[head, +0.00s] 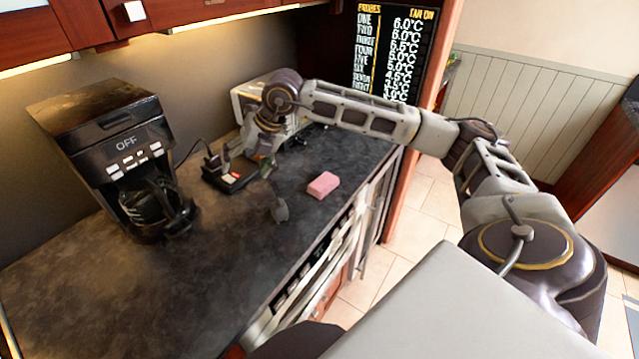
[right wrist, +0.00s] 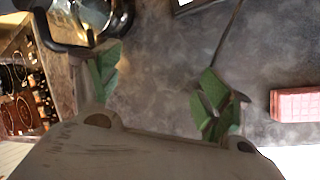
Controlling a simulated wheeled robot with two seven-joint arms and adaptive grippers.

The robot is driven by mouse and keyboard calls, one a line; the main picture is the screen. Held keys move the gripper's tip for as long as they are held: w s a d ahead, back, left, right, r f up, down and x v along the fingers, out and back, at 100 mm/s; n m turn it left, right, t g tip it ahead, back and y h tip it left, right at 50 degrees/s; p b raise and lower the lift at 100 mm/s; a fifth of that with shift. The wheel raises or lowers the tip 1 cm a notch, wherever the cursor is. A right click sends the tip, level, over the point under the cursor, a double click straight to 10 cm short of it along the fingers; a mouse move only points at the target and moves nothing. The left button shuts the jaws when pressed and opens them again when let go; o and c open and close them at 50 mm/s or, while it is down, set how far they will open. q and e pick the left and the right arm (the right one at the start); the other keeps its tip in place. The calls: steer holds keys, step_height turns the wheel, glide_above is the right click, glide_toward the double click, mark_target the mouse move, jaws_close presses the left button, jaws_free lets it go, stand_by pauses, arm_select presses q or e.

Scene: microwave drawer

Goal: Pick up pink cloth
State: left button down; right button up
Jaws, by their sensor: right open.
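The pink cloth (head: 323,185) looks like a small folded block and lies on the dark countertop (head: 225,255), near its front edge. In the right wrist view, the pink cloth (right wrist: 297,105) shows at the right edge, outside the fingers. My right gripper (head: 248,163) is open above the counter, to the left of the cloth and apart from it. Its green-padded fingers (right wrist: 160,88) are spread with nothing held between them. My left gripper is not in view.
A black coffee maker (head: 125,150) with a glass pot stands at the left. A dark box with a red part (head: 230,177) sits behind my gripper. A pale appliance (head: 255,95) is farther back, partly hidden by my arm. The front-left counter is clear.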

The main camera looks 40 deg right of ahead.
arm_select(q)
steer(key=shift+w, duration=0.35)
arm_select(e)
steer(key=s+d+m+g+h, duration=0.1)
steer(key=s+d+m+h, duration=0.1)
steer(key=d+m+h, duration=0.2)
steer(key=s+d+f+m+g+h, duration=0.1)
steer(key=d+m+h, duration=0.4)
steer(key=d, duration=0.7)
steer(key=shift+s+f+m+g, duration=0.2)
steer(key=shift+s+m+g, duration=0.6)
steer(key=shift+s+m, duration=0.5)
steer(key=shift+w+d+f, duration=0.1)
steer(key=shift+w, duration=0.05)
steer(key=b, duration=0.3)
glide_above(318, 185)
steer(key=a, duration=0.1)
steer(key=shift+f, duration=2.7)
steer(key=shift+b+x, duration=0.3)
steer(key=shift+x, duration=0.9)
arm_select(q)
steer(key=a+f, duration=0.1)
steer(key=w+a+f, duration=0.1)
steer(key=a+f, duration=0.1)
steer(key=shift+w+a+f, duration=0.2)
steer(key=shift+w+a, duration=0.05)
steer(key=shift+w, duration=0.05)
arm_select(e)
steer(key=shift+f, duration=0.1)
